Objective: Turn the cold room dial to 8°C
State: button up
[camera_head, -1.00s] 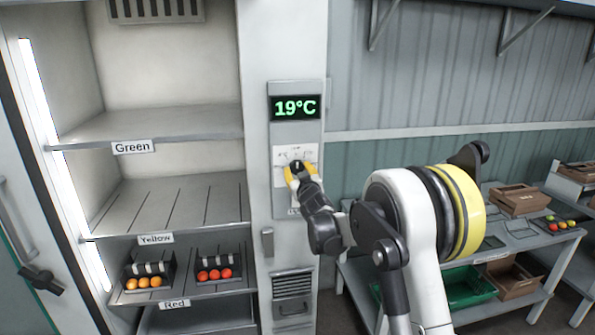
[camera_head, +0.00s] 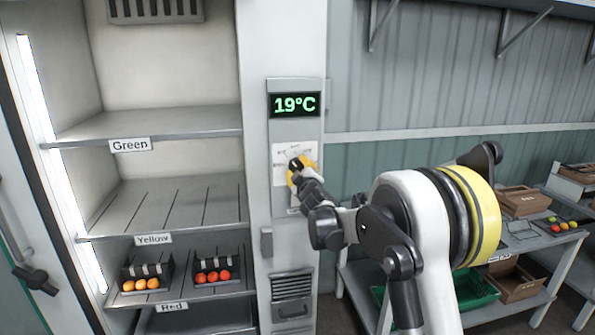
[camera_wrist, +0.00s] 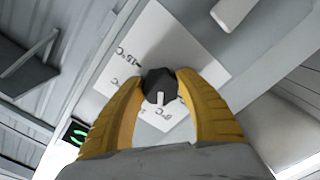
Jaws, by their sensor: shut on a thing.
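The cold room dial (camera_wrist: 160,86) is a dark knob with a white pointer mark, on a white scale plate (camera_wrist: 200,58) with printed temperatures. In the wrist view, the yellow fingers of my gripper (camera_wrist: 160,92) close on the dial from both sides. In the head view, my gripper (camera_head: 298,172) is at the panel and covers most of the dial. The display (camera_head: 295,104) above reads 19°C in green. The scale marks are partly hidden by the fingers and too small to read fully.
Left of the panel is an open cabinet with shelves labelled Green (camera_head: 130,145), Yellow (camera_head: 153,239) and Red (camera_head: 172,307). Small crates of orange and red tomatoes stand on a lower shelf. At right, a bench (camera_head: 535,250) carries boxes and a tray of tomatoes.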

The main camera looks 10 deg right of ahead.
jog(key=shift+r+n, duration=0.1)
jog(key=shift+n, duration=0.6)
jog(key=o, duration=1.2)
jog(key=s, duration=1.2)
